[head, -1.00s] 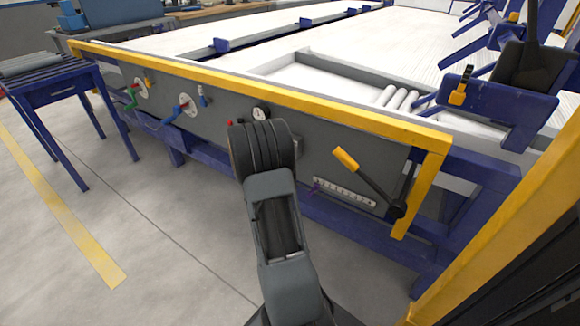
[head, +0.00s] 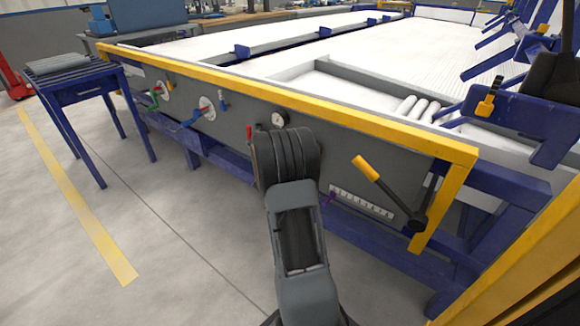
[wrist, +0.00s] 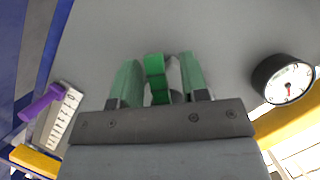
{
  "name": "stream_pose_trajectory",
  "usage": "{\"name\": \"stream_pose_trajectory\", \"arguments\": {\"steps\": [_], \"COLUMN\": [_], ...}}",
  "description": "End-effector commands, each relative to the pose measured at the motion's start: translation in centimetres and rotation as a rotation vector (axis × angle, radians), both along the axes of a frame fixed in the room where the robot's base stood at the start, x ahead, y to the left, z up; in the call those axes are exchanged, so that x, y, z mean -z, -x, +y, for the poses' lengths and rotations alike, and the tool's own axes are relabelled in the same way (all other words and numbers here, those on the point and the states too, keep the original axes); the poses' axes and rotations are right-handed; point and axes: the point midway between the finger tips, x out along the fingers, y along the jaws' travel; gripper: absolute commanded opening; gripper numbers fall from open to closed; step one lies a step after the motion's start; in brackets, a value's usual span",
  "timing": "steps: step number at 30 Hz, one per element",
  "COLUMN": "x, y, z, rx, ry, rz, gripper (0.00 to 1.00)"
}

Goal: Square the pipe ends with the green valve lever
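A bright green lever (wrist: 156,78) stands between the two dull green fingers of my gripper (wrist: 158,84) in the wrist view. The left finger is close beside it or touching; a gap shows on the right, so the fingers look open around it. Part of a grey round piece shows behind the lever. In the head view my gripper and this lever are hidden behind my dark wrist, against the grey panel (head: 235,115). Another green handle (head: 154,98) is on a round plate at the panel's left. The pipe ends cannot be made out clearly.
A gauge (wrist: 287,81) and a purple lever on a scale (wrist: 42,102) flank my gripper. A yellow-gripped black lever (head: 368,168) and a blue lever (head: 195,118) are on the panel. A yellow rail (head: 300,101) runs above. Several white pipes (head: 417,108) lie behind it.

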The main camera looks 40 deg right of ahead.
Motion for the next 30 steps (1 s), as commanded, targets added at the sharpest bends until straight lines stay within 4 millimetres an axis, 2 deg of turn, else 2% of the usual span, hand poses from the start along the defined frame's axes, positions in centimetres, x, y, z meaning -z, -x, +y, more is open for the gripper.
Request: {"name": "stream_pose_trajectory", "arguments": {"steps": [7,11,24,30], "x": [0.0,-0.5,-3.1,-3.7], "y": [0.0,0.4,3.6,4.7], "z": [0.1,1.0,8.5,10.9], "rx": [-0.001,-0.002,-0.005,-0.003], "ry": [0.000,0.000,0.000,-0.001], "rz": [0.002,0.003,0.003,0.002], "gripper": [0.41,0.41,0.41,0.41]}}
